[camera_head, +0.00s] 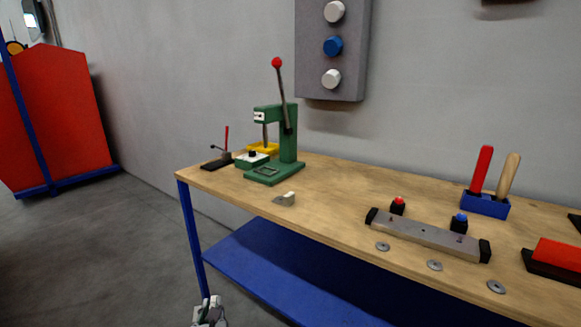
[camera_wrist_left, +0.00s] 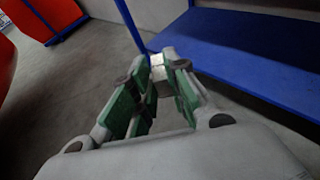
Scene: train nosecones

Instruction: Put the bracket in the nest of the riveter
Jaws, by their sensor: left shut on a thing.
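The riveter (camera_head: 289,145) is a green press with a red-knobbed lever, standing on the wooden bench's left part. Its nest (camera_head: 266,170) is a small grey rectangular frame on the green base; it looks empty. My left gripper (camera_head: 208,304) is low at the bottom of the head view, in front of the bench's left end and below its top. In the left wrist view my left gripper (camera_wrist_left: 166,74) has its green-padded fingers shut on a small pale metal piece, the bracket (camera_wrist_left: 156,62), mostly hidden by the fingers. My right gripper is not in view.
A small grey and cream piece (camera_head: 286,199) lies at the bench's front edge. A black toggle clamp (camera_head: 218,160) stands left of the riveter. A long metal bar (camera_head: 425,234) and several washers lie to the right. The blue lower shelf (camera_head: 285,275) juts below the top.

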